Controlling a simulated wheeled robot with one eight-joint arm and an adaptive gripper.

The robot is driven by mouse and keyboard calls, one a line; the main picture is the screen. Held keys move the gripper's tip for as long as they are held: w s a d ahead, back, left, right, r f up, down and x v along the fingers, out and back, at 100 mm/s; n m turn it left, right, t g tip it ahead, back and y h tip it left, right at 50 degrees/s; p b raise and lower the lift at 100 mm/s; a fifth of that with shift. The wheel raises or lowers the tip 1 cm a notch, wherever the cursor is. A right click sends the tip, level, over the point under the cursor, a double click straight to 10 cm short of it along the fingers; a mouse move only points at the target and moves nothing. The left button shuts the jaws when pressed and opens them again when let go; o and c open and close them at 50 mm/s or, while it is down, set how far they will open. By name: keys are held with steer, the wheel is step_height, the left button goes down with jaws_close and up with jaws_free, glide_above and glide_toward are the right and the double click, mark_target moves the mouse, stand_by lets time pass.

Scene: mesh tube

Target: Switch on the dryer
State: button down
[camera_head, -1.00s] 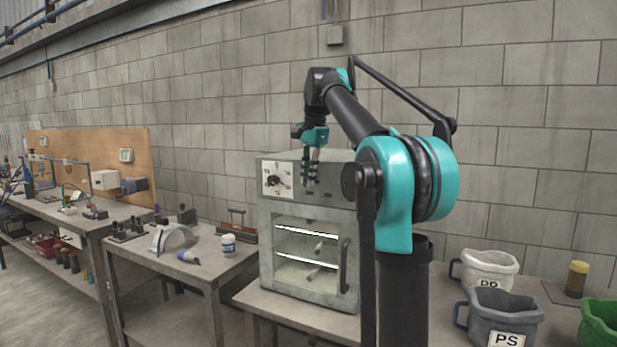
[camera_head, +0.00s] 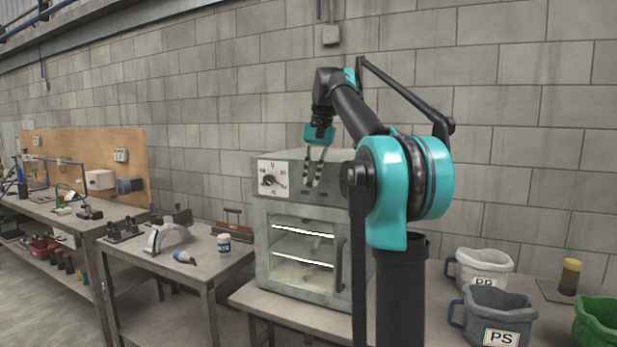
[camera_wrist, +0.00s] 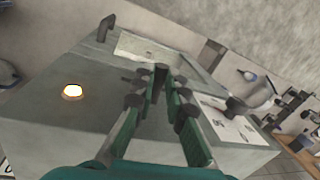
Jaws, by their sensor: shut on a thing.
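The dryer (camera_head: 262,235) is a grey metal box with a glass door and dark handle, standing on the bench. Its white dial panel (camera_head: 273,179) with a black knob is at the upper left of its front; the knob also shows in the wrist view (camera_wrist: 237,107). My gripper (camera_head: 313,184) is at the upper front, right of the dial. In the wrist view its fingers (camera_wrist: 166,82) are close to the front, with a small dark part (camera_wrist: 160,73) between the tips; its shape is partly hidden. A round lamp (camera_wrist: 72,91) glows white with an orange rim beside them.
Several bins, including a grey PS bin (camera_head: 497,318), stand at right. A block wall (camera_head: 250,100) rises behind. My arm covers the dryer's right side.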

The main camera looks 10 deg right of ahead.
steer(key=shift+s+d+n, duration=0.1)
steer(key=shift+d+n, duration=0.15)
steer(key=shift+n, duration=0.4)
steer(key=shift+d+n, duration=0.25)
steer(key=shift+n, duration=0.4)
steer(key=c, duration=1.6)
jaws_free()
steer(key=shift+o, duration=0.2)
steer(key=shift+r, duration=0.1)
step_height(320, 180, up, 7)
steer(key=d, duration=0.1)
steer(key=shift+d, duration=0.2)
steer(key=shift+s+r, duration=0.1)
steer(key=shift+s, duration=0.1)
